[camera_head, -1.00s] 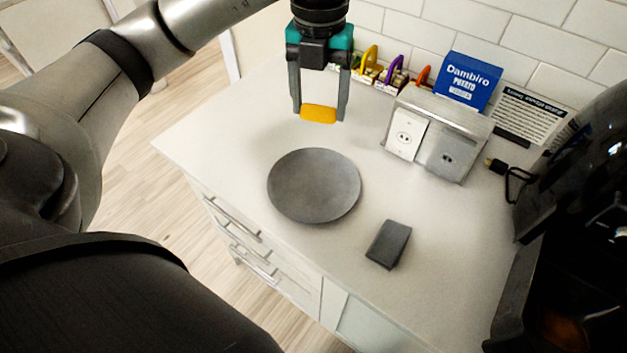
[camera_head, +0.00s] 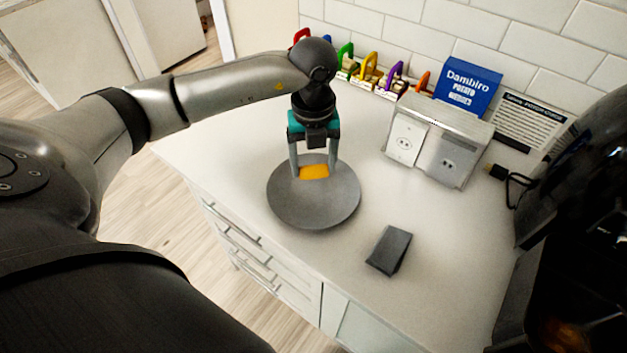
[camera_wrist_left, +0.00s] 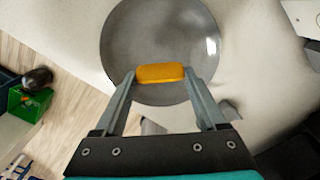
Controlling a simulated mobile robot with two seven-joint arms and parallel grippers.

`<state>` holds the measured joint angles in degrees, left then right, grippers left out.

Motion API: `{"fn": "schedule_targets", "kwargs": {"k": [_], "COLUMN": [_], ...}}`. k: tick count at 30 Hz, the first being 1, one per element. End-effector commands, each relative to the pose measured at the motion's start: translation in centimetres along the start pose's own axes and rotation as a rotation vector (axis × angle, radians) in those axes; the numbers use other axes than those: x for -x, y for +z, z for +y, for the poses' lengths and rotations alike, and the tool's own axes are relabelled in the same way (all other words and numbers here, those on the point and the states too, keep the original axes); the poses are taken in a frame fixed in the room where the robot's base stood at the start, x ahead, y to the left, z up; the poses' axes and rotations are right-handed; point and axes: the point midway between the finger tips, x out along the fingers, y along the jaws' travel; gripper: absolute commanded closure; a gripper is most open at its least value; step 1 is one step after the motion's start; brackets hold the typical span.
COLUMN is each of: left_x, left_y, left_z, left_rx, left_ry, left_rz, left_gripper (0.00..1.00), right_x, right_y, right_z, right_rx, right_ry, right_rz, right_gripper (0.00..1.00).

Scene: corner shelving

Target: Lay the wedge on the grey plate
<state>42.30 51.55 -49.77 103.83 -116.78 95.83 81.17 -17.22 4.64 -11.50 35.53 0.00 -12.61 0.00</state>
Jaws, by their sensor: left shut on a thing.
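The wedge (camera_head: 314,172) is a small orange-yellow piece. My left gripper (camera_head: 314,171) is shut on it, with one finger at each end. The grey plate (camera_head: 313,206) is round and lies on the white counter. In the head view the wedge is over the back part of the plate; whether it touches the plate I cannot tell. In the left wrist view the wedge (camera_wrist_left: 160,73) sits between the fingertips (camera_wrist_left: 160,75), in front of the plate (camera_wrist_left: 160,32). My right gripper is not in view.
A dark grey block (camera_head: 389,250) lies on the counter (camera_head: 345,265) right of the plate. Behind stand a socket box (camera_head: 437,145), a blue Dambiro box (camera_head: 467,85) and a row of coloured-handled items (camera_head: 370,70). A black appliance (camera_head: 580,220) stands at the right.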

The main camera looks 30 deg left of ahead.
Motion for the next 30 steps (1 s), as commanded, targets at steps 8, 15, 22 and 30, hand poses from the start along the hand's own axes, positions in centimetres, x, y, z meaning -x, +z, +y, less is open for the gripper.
{"fn": "schedule_targets", "kwargs": {"k": [8,15,22,30], "left_x": [-2.4,-5.7,-5.8,-6.1], "left_y": [0.0,0.0,0.0,0.0], "left_z": [0.0,0.0,0.0,0.0], "left_rx": [0.0,-0.001,-0.001,-0.001], "left_ry": [0.0,0.0,-0.002,-0.001], "left_rz": [0.001,0.001,-0.001,-0.001], "left_gripper": [0.78,0.78,0.78,0.15], "right_x": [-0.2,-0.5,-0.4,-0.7], "right_y": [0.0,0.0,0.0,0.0], "right_z": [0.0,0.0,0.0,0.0], "right_rx": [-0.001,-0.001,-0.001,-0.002], "right_ry": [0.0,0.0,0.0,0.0], "right_rz": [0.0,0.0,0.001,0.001], "right_gripper": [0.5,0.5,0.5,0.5]}}
